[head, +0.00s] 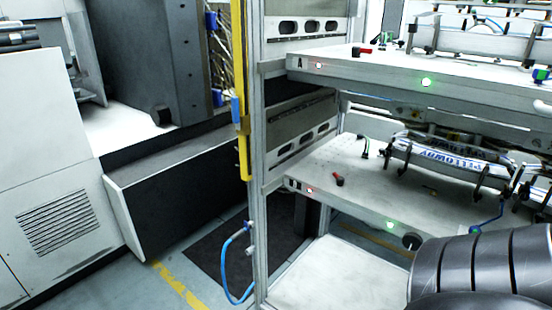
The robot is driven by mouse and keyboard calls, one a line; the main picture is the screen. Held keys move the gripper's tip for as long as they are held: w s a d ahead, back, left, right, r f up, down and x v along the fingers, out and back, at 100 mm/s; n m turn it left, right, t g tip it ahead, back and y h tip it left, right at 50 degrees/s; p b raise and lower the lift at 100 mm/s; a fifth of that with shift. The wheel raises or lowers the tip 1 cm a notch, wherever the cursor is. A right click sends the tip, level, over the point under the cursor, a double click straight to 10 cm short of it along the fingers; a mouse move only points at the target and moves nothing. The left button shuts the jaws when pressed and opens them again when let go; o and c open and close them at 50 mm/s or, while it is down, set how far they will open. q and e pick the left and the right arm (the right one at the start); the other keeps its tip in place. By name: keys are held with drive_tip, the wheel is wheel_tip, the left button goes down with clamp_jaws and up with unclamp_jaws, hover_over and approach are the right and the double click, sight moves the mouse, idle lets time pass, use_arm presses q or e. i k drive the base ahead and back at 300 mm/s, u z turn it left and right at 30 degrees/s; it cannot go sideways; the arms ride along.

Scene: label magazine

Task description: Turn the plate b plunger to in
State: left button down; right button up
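Two pale plates sit one above the other in a metal rack. The upper plate (460,80) carries a letter A at its front left. The lower plate (345,205) has a small, hard-to-read mark in the same place; by position it appears to be plate b. A small red and black handle (338,180) stands on the lower plate near its left end. A round black knob (412,242) sits at the lower plate's front edge, partly near my dark arm. I cannot tell which of these is the plunger, or its setting. Neither gripper is in view.
A similar red handle (362,50) lies on the upper plate. Green lights (427,82) glow on both front edges. A rack post (259,200) and blue hose (228,265) stand left.

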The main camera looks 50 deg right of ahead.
sight(340, 181)
drive_tip(key=z, duration=0.45)
drive_tip(key=i, duration=1.2)
drive_tip(key=z, duration=1)
